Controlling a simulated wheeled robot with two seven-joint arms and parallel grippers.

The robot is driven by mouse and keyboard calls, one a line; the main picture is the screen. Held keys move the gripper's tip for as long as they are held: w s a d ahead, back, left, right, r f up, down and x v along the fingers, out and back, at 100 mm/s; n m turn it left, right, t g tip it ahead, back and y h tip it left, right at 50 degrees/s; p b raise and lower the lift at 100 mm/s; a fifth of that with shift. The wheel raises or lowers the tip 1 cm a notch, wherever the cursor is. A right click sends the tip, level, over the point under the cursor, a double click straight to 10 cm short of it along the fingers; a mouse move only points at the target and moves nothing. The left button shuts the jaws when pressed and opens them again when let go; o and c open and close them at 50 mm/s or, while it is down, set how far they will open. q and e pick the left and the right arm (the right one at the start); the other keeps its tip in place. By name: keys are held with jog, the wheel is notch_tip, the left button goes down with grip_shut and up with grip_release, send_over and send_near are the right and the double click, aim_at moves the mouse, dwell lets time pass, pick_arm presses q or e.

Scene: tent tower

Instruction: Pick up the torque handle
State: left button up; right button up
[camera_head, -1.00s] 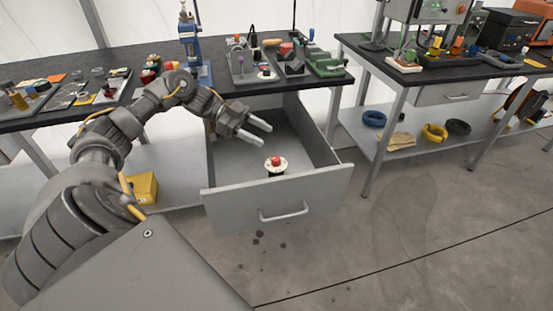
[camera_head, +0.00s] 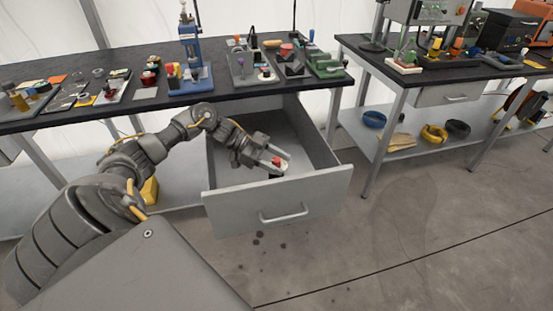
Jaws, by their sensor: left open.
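A small piece with a red knob, white disc and dark base, which looks like the torque handle (camera_head: 276,160), stands on the floor of the open grey drawer (camera_head: 277,204), near its front panel. My left gripper (camera_head: 284,162) reaches into the drawer from the left. Its two pale fingers are open, one on the far side of the red knob and one on the near side. The near finger covers part of the white disc. I cannot tell whether the fingers touch it. My right gripper is not in view.
A second bench (camera_head: 450,70) stands to the right. The floor in front is clear.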

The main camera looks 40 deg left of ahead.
pick_arm(q)
jog(key=shift+w+d+f, duration=0.2)
jog(key=shift+d+f, duration=0.05)
jog(key=shift+d, duration=0.3)
grip_shut()
